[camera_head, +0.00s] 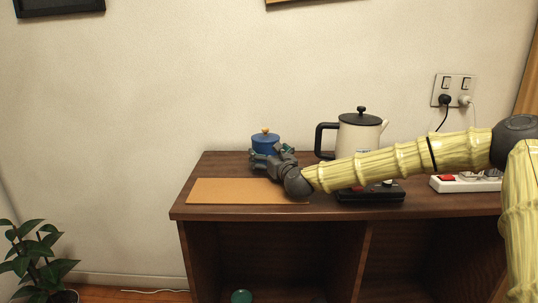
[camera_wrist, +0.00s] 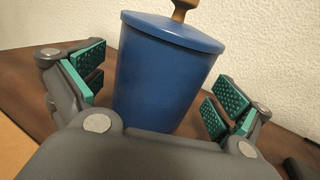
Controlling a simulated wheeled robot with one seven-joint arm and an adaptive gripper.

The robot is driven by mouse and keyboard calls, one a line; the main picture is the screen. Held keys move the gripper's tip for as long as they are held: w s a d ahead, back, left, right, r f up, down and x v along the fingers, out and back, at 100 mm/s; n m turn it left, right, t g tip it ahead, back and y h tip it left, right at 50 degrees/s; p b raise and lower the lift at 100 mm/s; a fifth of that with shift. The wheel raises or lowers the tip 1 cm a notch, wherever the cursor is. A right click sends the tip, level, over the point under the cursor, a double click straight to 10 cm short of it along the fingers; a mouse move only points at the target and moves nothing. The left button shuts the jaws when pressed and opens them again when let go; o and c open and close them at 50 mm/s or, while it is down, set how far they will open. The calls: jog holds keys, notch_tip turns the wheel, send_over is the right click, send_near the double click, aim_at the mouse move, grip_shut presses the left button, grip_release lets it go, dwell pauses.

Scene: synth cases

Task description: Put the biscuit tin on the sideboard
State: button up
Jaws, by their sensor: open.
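The biscuit tin, a blue round canister (camera_head: 265,142) with a blue lid and a wooden knob, stands upright on the dark wooden sideboard (camera_head: 218,168), near the wall. In the wrist view the tin (camera_wrist: 165,80) fills the middle. My gripper (camera_head: 267,156) is open, reaching in from the front right. In the wrist view its green-padded fingers lie left and right of the tin, with visible gaps on both sides. The tin's lower front is hidden by my gripper in both views.
A tan mat (camera_head: 235,191) lies at the sideboard's front left. A cream kettle (camera_head: 358,136) with a black handle stands right of the tin, behind my arm. A black base (camera_head: 370,196) and a power strip (camera_head: 466,185) lie further right.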

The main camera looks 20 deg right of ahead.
jog(key=shift+r, duration=0.1)
jog(key=s, duration=0.4)
jog(key=s+d, duration=0.1)
jog(key=s, duration=0.3)
jog(key=s+p, duration=0.1)
jog(key=s, duration=0.3)
jog(key=shift+d, duration=0.2)
